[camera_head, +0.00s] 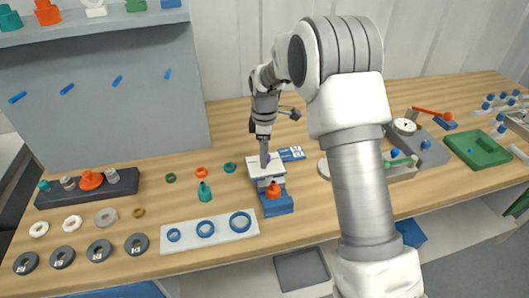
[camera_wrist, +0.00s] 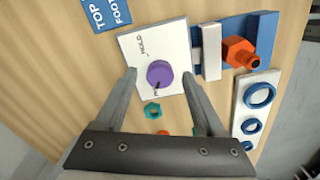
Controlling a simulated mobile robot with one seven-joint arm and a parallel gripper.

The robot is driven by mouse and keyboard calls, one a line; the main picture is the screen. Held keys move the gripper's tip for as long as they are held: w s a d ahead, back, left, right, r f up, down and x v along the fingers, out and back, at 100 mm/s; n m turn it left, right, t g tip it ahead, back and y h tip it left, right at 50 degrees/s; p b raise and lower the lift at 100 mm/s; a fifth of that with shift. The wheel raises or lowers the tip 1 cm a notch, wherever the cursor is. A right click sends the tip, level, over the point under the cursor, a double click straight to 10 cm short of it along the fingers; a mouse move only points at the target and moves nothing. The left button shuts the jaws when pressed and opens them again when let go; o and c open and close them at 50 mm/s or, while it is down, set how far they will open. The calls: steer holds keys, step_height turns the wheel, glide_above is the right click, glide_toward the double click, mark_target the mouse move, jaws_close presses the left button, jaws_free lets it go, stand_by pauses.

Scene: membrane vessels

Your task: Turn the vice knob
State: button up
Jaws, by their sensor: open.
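The vice knob (camera_wrist: 159,74) is a round purple knob with a dark pointer mark, on a white square plate (camera_wrist: 137,38) labelled "HOLD" in the wrist view. The plate joins the white and blue vice (camera_wrist: 208,50), which holds an orange fitting (camera_wrist: 240,52). In the head view the vice's blue base (camera_head: 278,206) and orange fitting (camera_head: 273,189) show, while the knob cannot be made out. My gripper (camera_wrist: 160,72) is open, with one finger on each side of the knob and visible gaps between. It also shows above the plate in the head view (camera_head: 264,163).
A teal nut (camera_wrist: 152,110) lies near the plate. A white board with blue rings (camera_head: 210,230) lies in front of the vice. A blue "TOP" card (camera_wrist: 113,14) lies behind. A dark tray of fittings (camera_head: 87,188) stands at left, and a green tray (camera_head: 478,149) at right.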

steer(key=shift+c, duration=0.4)
jaws_close()
steer(key=m, duration=0.5)
steer(key=shift+m, duration=0.3)
steer(key=m, duration=0.6)
steer(key=shift+p, duration=0.4)
steer(key=m, duration=0.6)
steer(key=shift+w+d+r+m+p, duration=0.1)
steer(key=shift+m+p, duration=0.2)
steer(key=shift+m, duration=0.1)
steer(key=m, duration=0.5)
steer(key=shift+p, duration=0.35)
steer(key=shift+m, duration=0.4)
